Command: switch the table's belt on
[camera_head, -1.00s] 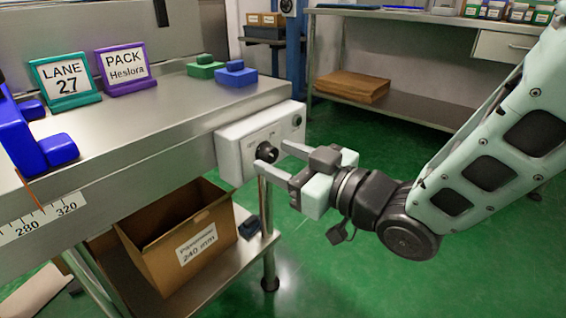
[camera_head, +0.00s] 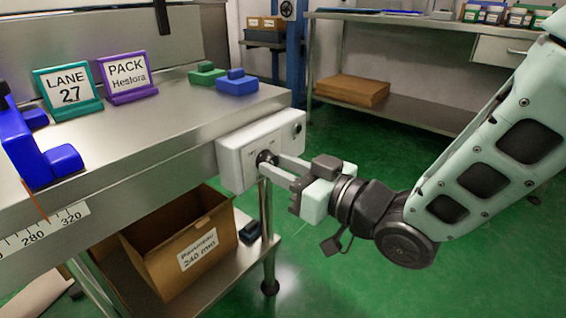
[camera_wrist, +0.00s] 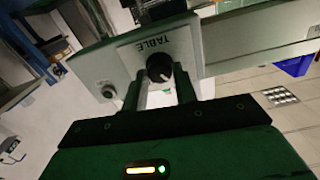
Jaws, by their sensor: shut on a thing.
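A white switch box (camera_head: 235,160) is fixed to the front edge of the steel table. It carries a black rotary knob (camera_head: 264,157). In the wrist view the knob (camera_wrist: 159,67) sits under the label "TABLE" on the box (camera_wrist: 191,46), with a pale mark on its face. My gripper (camera_head: 268,166) is at the box front, its two fingers shut on the knob from either side. The fingertips (camera_wrist: 159,82) also show in the wrist view. The belt itself cannot be made out clearly.
A small round button (camera_wrist: 108,90) is on the same box. Blue (camera_head: 237,82) and green blocks (camera_head: 206,74) and two signs stand on the table (camera_head: 150,125). An open cardboard box (camera_head: 172,281) is on the shelf below. Green floor is free at right.

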